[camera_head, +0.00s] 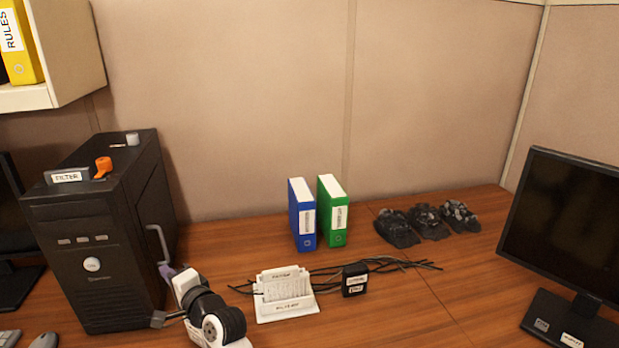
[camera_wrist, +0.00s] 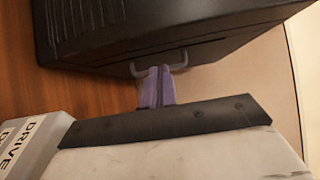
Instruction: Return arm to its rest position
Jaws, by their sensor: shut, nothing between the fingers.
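My gripper (camera_head: 168,270) is low at the right side of the black computer tower (camera_head: 75,260) in the head view, with my arm reaching in from the bottom edge. In the wrist view its purple fingers (camera_wrist: 157,72) are together with nothing between them. They point at the tower (camera_wrist: 150,30) and overlap the grey handle (camera_wrist: 181,66) on its side panel. I cannot tell whether the fingers touch the handle. The handle (camera_head: 156,240) also shows in the head view, just above my gripper.
A white labelled rack (camera_head: 285,306) stands right of my arm, with black cables and a small black box (camera_head: 355,280) beside it. Blue (camera_head: 302,215) and green (camera_head: 332,212) binders stand behind. A monitor (camera_head: 565,230) is at right. Open desk (camera_head: 430,310) lies between.

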